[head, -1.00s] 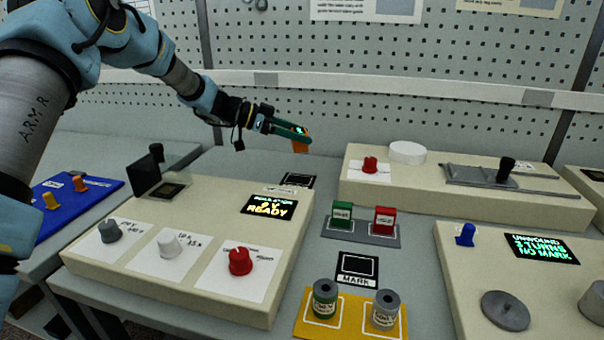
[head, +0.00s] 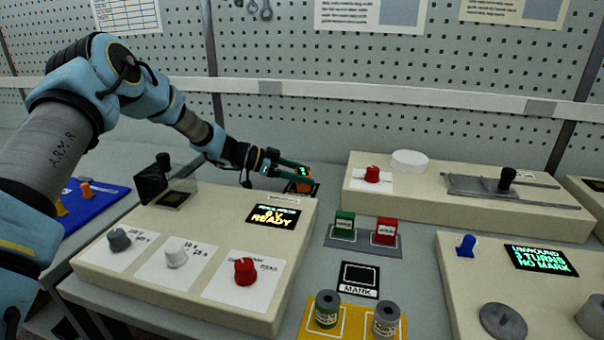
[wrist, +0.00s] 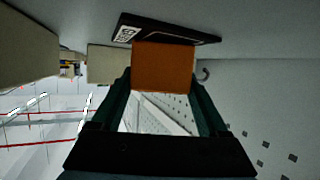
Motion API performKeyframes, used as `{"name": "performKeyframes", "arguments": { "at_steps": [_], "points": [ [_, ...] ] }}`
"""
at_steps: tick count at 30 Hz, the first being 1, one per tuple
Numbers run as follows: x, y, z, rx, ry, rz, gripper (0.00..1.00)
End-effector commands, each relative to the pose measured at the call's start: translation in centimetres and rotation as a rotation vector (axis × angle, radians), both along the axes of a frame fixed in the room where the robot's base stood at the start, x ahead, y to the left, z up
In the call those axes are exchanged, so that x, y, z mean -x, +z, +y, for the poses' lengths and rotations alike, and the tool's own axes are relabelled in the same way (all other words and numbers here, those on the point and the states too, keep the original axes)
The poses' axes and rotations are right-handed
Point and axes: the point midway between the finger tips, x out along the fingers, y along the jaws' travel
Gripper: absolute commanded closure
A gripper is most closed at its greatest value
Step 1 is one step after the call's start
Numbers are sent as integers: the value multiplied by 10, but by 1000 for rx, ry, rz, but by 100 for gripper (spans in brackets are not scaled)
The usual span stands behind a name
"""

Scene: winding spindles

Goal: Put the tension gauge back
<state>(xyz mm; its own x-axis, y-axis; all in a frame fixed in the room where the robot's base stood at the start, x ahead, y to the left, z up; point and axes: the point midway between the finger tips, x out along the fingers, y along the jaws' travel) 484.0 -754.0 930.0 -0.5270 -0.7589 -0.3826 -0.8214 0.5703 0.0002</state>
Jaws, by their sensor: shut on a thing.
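In the wrist view the orange gauge (wrist: 164,67) sits between the two dark green fingers of my gripper (wrist: 165,85). The gauge is just over or on a dark mat with a white outline and label (head: 313,189), behind the console's far right corner. The black mat (wrist: 205,38) is close beyond the gauge in the wrist view. I cannot tell whether the gauge touches it.
A beige console (head: 215,300) with knobs and a READY display stands left of the mat. Another beige unit (head: 460,208) with a red knob is to the right. Green and red blocks (head: 363,238) and two spools on a yellow mat (head: 350,325) are in front.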

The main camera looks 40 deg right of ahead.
Motion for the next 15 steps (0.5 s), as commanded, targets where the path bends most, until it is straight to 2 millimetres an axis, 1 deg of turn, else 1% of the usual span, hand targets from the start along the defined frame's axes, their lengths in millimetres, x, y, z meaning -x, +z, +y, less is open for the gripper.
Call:
{"name": "performKeyframes", "arguments": {
  "at_steps": [2, 3, 8, 15],
  "points": [
    [0, -3, 0, 0, -1, 0, 100],
    [0, -2, 0, 0, -1, 0, 18],
    [0, -2, 0, 0, -1, 0, 0],
    [0, -1, 0, 0, 0, 0, 0]
  ]
}}
